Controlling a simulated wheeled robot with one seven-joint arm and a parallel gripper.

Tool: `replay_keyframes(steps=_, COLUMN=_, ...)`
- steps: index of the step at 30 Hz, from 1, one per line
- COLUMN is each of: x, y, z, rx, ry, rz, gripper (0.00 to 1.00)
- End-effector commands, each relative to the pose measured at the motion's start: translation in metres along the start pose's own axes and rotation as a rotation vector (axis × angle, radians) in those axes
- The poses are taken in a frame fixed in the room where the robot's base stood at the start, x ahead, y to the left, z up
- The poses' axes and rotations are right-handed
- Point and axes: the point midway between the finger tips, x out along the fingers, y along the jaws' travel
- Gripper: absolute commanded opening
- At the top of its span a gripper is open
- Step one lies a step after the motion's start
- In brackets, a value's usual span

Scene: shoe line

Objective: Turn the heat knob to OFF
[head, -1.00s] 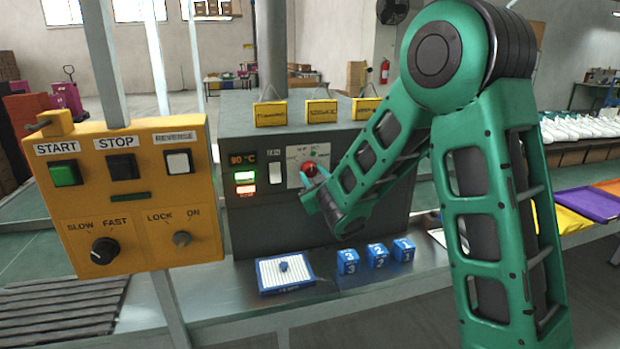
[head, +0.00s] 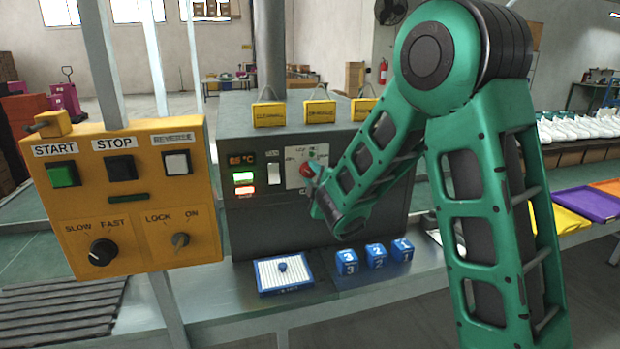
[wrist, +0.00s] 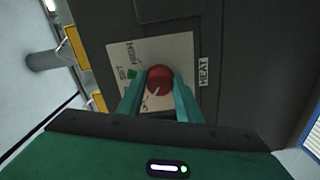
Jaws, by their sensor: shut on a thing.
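The red heat knob (head: 306,170) sits on a white dial plate (head: 292,178) on the front of the grey machine. My gripper (wrist: 158,92) is shut on it, one green finger on each side, in the wrist view. The knob (wrist: 159,76) has a white pointer line slanting toward the plate's lower-left label in that view; that label is partly hidden by a finger and I cannot read it fully. HIGH and SET labels and a green mark show on the plate (wrist: 180,48). In the head view my gripper (head: 314,193) partly covers the plate.
A yellow control box (head: 140,205) with START, STOP and REVERSE buttons stands at left. Yellow tags (head: 320,112) stand on the machine; blue cubes (head: 376,256) and a small tray (head: 262,287) lie on the bench below.

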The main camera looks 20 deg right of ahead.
Motion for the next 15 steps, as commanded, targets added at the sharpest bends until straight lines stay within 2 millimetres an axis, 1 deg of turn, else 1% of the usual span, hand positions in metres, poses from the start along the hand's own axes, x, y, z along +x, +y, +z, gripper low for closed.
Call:
replay_keyframes(steps=7, x=0.0007, y=0.0006, z=-0.0003, rx=-0.098, ry=0.000, rz=0.001, gripper=0.10)
replay_keyframes(steps=15, x=0.0006, y=0.0002, z=-0.0008, rx=-0.133, ry=0.001, rz=0.000, gripper=0.10)
